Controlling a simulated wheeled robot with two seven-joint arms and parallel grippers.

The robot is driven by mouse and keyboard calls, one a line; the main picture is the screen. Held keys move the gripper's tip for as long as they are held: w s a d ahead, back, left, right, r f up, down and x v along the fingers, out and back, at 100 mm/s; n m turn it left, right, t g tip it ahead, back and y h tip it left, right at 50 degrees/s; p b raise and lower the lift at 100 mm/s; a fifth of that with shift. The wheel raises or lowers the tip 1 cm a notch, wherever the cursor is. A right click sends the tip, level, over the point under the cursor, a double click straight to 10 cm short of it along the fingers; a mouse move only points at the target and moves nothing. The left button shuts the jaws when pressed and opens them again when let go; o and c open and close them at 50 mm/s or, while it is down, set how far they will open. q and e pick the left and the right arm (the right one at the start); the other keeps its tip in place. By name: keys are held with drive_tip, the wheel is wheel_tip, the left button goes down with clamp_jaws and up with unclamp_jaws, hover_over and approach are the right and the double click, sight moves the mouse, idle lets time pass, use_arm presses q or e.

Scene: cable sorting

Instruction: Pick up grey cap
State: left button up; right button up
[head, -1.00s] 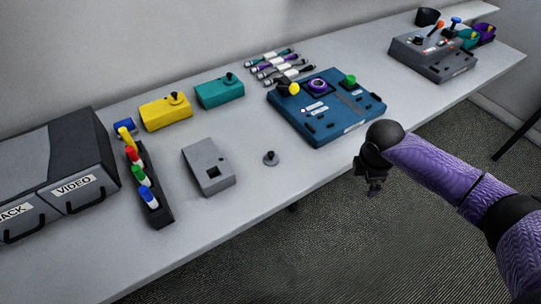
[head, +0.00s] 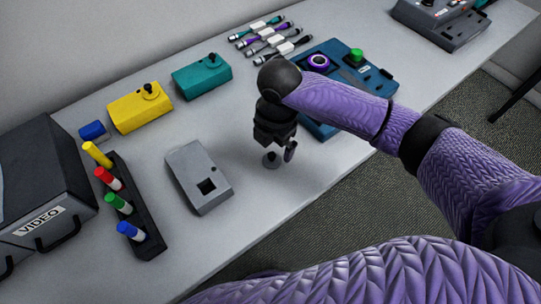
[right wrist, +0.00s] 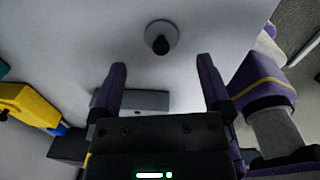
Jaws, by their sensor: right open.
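The grey cap (head: 271,159), a small round disc with a dark knob, lies on the table right of the grey box. In the right wrist view the cap (right wrist: 161,38) sits beyond the fingertips, roughly centred between them and apart from both. My right gripper (head: 281,150) points down just above the cap and partly covers it in the head view. In the right wrist view its two purple fingers (right wrist: 161,66) are spread, with nothing between them. My left gripper is not in view.
The grey box (head: 198,178) with a square hole stands left of the cap. The blue panel (head: 322,130) is behind my right arm. Yellow (head: 140,112) and teal (head: 201,77) boxes and a black marker rack (head: 150,241) stand farther left. The table's front edge is near.

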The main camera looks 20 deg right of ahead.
sight(272, 155)
wheel_tip(272, 155, down, 5)
drive_tip(key=shift+s+a+f+b, duration=0.1)
drive_tip(key=shift+a+b, duration=0.05)
drive_tip(key=shift+b, duration=0.8)
drive_tip(key=c, duration=1.3)
